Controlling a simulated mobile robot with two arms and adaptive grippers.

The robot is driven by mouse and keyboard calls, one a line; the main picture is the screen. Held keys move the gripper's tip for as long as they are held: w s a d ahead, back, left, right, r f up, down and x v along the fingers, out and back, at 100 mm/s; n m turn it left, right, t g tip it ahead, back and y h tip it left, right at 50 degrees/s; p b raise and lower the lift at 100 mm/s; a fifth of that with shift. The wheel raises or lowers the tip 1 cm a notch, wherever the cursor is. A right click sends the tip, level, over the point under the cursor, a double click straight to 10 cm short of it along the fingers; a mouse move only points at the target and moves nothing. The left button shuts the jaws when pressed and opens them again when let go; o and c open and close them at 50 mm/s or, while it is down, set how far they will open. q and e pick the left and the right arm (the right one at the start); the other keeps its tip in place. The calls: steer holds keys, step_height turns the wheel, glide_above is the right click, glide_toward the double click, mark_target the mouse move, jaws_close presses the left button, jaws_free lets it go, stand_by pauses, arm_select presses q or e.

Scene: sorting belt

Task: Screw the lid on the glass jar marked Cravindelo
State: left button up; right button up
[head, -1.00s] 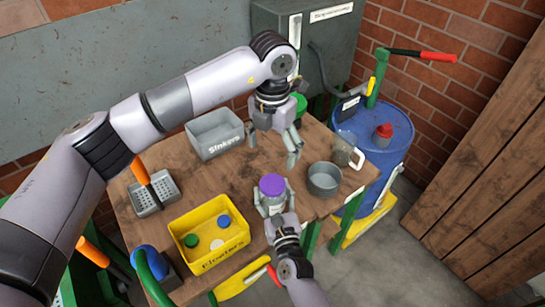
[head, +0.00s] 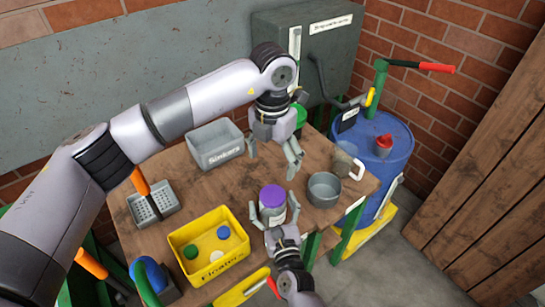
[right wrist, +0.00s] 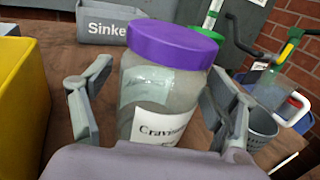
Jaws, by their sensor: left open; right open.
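The glass jar marked "Cravin..." (right wrist: 155,98) stands upright on the wooden table, its label partly cut off from view by my gripper. A purple lid (right wrist: 172,44) sits on its top; it also shows in the head view (head: 272,195). Whether the lid is screwed tight I cannot tell. My right gripper (head: 274,216) is open at the near side of the jar, one finger to each side, with gaps to the glass. My left gripper (head: 271,162) is open and empty above the table, behind the jar and higher than it.
A yellow "Floaters" bin (head: 182,262) with several coloured discs stands left of the jar. A grey "Sinkers" bin (head: 217,158) is at the back. A grey cup (head: 324,191) and a clear mug (head: 345,163) stand to the right. A blue drum (head: 388,160) is beyond the table.

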steer(key=v, duration=1.2)
steer(key=shift+w, duration=0.1)
